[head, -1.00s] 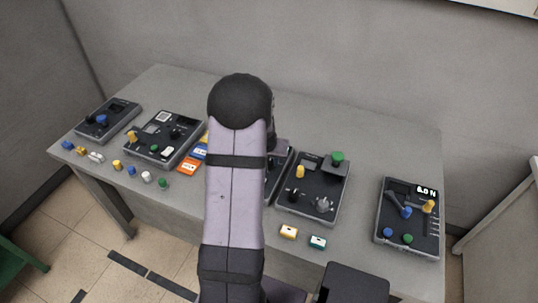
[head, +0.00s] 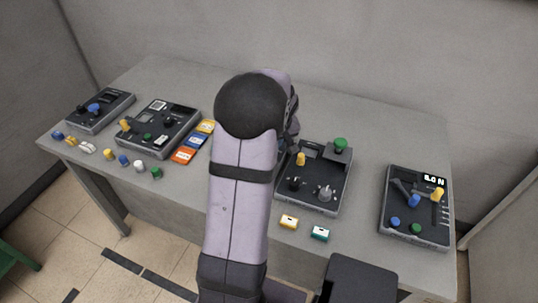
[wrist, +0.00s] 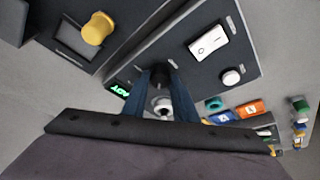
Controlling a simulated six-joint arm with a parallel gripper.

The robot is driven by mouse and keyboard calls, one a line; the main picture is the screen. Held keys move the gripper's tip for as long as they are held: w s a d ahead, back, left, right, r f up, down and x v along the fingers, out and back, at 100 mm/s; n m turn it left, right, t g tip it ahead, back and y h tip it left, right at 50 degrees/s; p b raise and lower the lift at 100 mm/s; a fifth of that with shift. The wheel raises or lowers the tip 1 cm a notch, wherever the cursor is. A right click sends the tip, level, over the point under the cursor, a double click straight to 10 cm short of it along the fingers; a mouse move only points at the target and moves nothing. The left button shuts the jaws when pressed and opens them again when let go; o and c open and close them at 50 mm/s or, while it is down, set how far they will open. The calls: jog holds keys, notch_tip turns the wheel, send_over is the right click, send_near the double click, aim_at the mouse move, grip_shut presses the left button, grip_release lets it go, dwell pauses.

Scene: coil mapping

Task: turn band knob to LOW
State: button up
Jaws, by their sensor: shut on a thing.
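In the wrist view my gripper (wrist: 161,98) is shut on a small dark knob (wrist: 157,74) on a dark control panel (wrist: 182,64). The two bluish fingers stand on either side of it and hide part of it. I take it as the band knob, but no label or LOW mark is readable, so its setting cannot be told.
A white rocker switch (wrist: 208,42) and a white round knob (wrist: 231,76) sit close by on the same panel. A neighbouring panel carries a yellow knob (wrist: 97,28). Coloured cards (head: 190,145) and several loose caps (head: 124,160) lie on the grey table (head: 345,110).

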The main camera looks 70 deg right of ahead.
jog(key=shift+n+b, duration=0.5)
jog(key=shift+b, duration=0.05)
jog(key=o, duration=1)
jog(key=shift+o, duration=0.2)
jog(key=v, duration=0.7)
jog(key=shift+s+r+b, duration=0.15)
jog(key=shift+b, duration=0.3)
